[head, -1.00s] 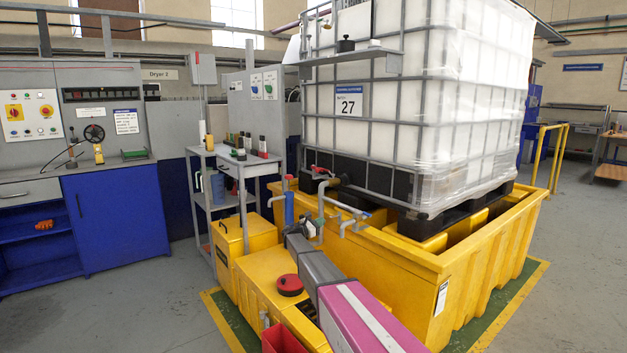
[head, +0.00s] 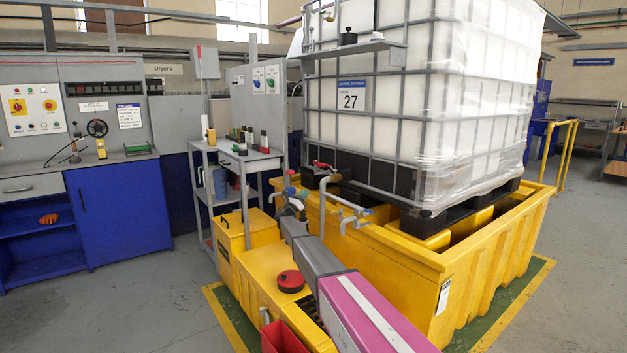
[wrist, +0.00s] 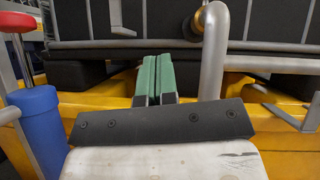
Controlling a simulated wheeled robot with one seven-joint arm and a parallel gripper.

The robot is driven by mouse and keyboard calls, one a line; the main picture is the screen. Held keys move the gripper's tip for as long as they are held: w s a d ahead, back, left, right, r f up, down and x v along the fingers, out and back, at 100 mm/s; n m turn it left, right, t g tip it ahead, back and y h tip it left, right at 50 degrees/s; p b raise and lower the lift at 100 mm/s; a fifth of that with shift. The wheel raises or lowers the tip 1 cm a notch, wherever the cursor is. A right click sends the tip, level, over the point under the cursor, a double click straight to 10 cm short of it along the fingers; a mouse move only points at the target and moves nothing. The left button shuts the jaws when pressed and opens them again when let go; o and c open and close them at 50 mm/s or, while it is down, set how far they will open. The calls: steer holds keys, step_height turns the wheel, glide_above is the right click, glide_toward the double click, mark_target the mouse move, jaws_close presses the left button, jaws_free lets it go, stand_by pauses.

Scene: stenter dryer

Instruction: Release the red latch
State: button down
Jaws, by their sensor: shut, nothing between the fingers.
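In the head view a small red handle (head: 322,165) sits on the pipework at the tank's lower front. A second red part, a knob, tops a stem above a blue cylinder in the wrist view (wrist: 15,22). I cannot tell which is the latch. My gripper (wrist: 157,62) has green fingers, closed together and empty. It points toward the tank base, to the right of the blue cylinder (wrist: 38,125) and left of a grey bent pipe (wrist: 213,65), apart from the red knob. In the head view my gripper (head: 302,194) is small and partly hidden among the pipes.
The wrapped white tank (head: 430,100) stands in a yellow bund (head: 480,245). A black-and-red round cap (head: 290,281) lies on the yellow box in front. A grey trolley (head: 250,158) with bottles stands to the left. Grey pipes (head: 345,208) crowd the gripper's right side.

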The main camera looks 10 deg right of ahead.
steer(key=a+r+x, duration=0.1)
steer(key=r+x, duration=0.1)
steer(key=x, duration=1)
steer(key=shift+r, duration=0.35)
steer(key=shift+s+r, duration=0.2)
steer(key=shift+r, duration=0.1)
